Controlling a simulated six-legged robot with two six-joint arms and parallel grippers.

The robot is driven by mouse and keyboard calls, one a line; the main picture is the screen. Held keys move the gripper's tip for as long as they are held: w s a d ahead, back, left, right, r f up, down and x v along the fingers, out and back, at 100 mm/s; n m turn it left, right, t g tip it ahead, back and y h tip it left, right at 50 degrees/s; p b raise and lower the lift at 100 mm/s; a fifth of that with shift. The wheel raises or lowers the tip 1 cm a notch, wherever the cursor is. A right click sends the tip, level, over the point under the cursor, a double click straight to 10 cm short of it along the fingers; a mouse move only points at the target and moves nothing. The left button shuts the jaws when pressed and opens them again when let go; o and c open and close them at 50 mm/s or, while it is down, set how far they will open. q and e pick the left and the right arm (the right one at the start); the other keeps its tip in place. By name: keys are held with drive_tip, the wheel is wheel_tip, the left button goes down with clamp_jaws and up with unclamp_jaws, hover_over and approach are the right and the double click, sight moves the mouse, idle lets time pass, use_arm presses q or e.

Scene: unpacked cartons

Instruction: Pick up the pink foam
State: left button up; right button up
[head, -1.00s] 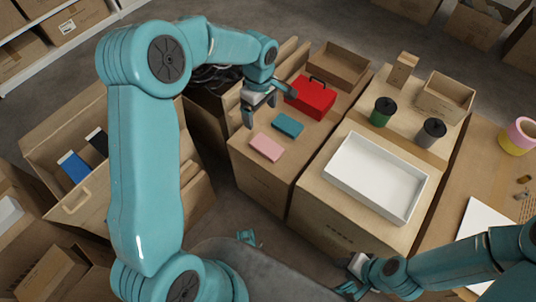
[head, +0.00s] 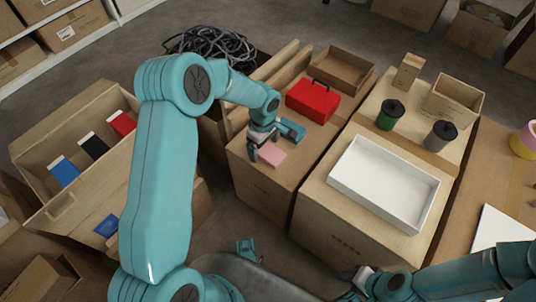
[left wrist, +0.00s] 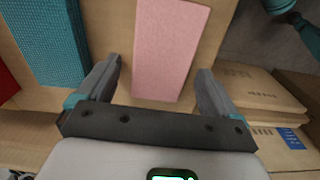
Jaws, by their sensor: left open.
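The pink foam (head: 273,154) is a flat pink block lying on top of a cardboard carton (head: 262,184). In the left wrist view the pink foam (left wrist: 170,50) lies between and ahead of the two fingers, with its near end reaching into the gap. My left gripper (head: 265,148) is open just above the foam and covers part of it in the head view; its fingers also show in the left wrist view (left wrist: 157,88). I cannot tell how high they are above the carton. My right gripper (head: 352,281) is low near the bottom edge, partly out of frame.
A teal block (head: 292,129) lies close beside the foam, with a red case (head: 313,100) behind it. A white tray (head: 384,184) sits on the carton to the right. An open box (head: 75,165) with blue, black and red items stands at the left.

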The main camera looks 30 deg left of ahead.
use_arm(q)
drive_tip(key=c, duration=1.1)
